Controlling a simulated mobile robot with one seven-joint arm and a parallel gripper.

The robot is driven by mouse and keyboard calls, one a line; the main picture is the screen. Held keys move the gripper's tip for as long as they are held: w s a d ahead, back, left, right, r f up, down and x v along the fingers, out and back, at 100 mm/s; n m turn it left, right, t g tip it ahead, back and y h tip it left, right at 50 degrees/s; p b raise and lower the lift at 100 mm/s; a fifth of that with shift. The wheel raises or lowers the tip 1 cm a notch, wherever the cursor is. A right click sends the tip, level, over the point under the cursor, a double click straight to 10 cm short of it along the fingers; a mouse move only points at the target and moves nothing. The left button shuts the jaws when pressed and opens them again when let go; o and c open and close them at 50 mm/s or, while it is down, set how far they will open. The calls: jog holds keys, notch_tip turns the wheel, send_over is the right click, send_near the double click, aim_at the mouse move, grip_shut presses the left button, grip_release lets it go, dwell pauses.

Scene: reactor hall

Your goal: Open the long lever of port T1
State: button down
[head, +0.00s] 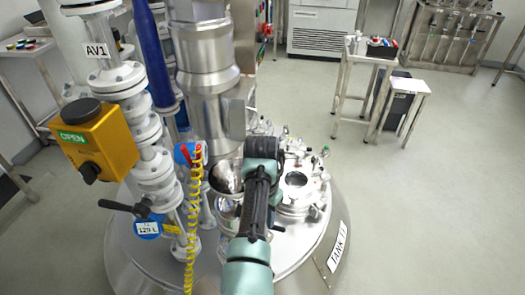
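The steel tank lid (308,238) fills the lower middle of the head view, and its side label (338,247) seems to read "TANK T1". A round port with a glass window (296,180) sits on the lid, right of my arm. Small clamps and fittings ring it. I cannot tell which part is the long lever of port T1. A black lever (125,208) sticks out left of the pipe, above a blue-rimmed tag (148,229) whose small print is unclear. My teal and black arm reaches over the lid from the bottom. Its gripper fingers do not show, and it hides part of the lid.
An orange valve box (97,140) marked OPEN hangs on the left pipework. A steel column (210,90) rises behind the arm.

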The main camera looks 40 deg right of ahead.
jog(key=shift+d+r, duration=0.1)
jog(key=shift+d, duration=0.4)
jog(key=shift+y, duration=0.3)
jog(key=c, duration=0.7)
grip_release()
jog(key=shift+a, duration=0.1)
notch_tip(320, 180, up, 13)
